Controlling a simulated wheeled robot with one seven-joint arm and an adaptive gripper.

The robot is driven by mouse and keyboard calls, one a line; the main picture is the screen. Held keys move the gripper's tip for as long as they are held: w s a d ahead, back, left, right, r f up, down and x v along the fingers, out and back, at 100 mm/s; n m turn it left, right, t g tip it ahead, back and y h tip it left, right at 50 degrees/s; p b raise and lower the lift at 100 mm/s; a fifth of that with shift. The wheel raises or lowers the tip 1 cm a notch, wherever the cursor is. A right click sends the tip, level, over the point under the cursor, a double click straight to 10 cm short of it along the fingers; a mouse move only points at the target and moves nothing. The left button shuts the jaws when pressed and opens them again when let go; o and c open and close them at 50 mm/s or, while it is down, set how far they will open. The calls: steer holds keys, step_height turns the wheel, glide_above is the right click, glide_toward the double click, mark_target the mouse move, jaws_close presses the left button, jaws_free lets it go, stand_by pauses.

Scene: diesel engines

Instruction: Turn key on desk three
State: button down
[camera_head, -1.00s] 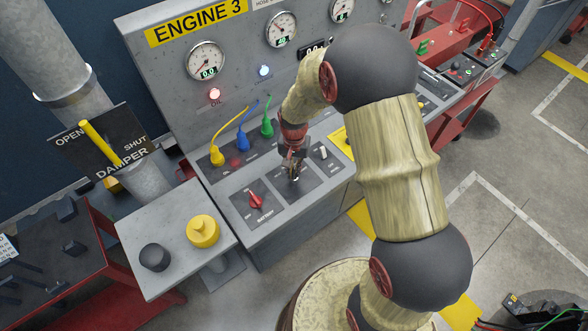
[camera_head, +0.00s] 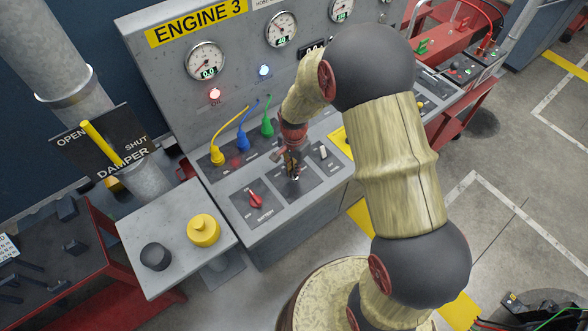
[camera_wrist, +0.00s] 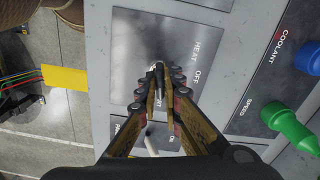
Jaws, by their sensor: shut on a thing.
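The Engine 3 desk (camera_head: 256,229) stands in the middle of the head view. Its key plate (camera_wrist: 135,40) shows the words HEAT and OFF, with a third label partly hidden by my fingers. The small key (camera_wrist: 158,66) stands on this plate, and its tip shows between my fingertips. My gripper (camera_wrist: 158,85) is shut on the key, with one finger on each side of it. In the head view my gripper (camera_head: 292,170) reaches down to the plate, and the key is mostly hidden there.
A red battery switch (camera_head: 254,199) is left of my gripper, and a white toggle (camera_head: 323,152) is close on its right. Yellow (camera_head: 217,156), blue (camera_head: 243,142) and green (camera_head: 267,127) plugs stand behind.

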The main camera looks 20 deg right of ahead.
steer(key=c, duration=2)
jaws_free()
steer(key=shift+o, duration=0.2)
step_height(320, 180, up, 12)
steer(key=s+r+n+t+b, duration=0.2)
steer(key=s+r+n+b, duration=0.2)
steer(key=s, duration=0.7)
steer(key=s+r+n+t+b, duration=0.3)
steer(key=s+r+n, duration=0.4)
steer(key=s+r, duration=0.3)
steer(key=shift+s+n+t+b, duration=0.3)
steer(key=shift+s+n+b, duration=0.1)
steer(key=shift+s+b, duration=0.2)
